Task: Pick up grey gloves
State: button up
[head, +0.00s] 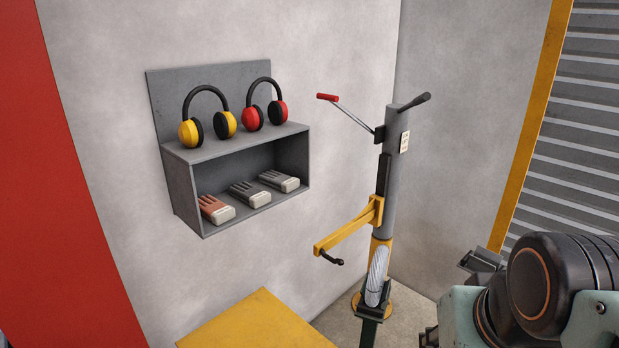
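Three pairs of gloves lie in a row inside the open grey wall shelf (187,208). The left pair is orange-red with pale cuffs (216,210). The middle pair (249,194) is dark grey, and the right pair (279,181) is a lighter grey, both with pale cuffs. They lie apart, with the cuffs toward the shelf's open front. My arm shows at the lower right, well away from the shelf. A grey metal part at its far end may belong to my gripper (481,262), but its fingers cannot be made out.
Yellow earmuffs (188,132) and red earmuffs (252,117) stand on the shelf top. A grey post (402,170) with a red-tipped lever and a yellow side arm (345,233) stands right of the shelf. A yellow surface (260,325) lies below.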

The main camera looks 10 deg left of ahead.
aim_at(284, 183)
jog(key=i+l+u, duration=0.6)
jog(key=u, duration=0.25)
jog(key=i+l+u, duration=0.2)
jog(key=l+u, duration=0.2)
jog(key=l, duration=0.15)
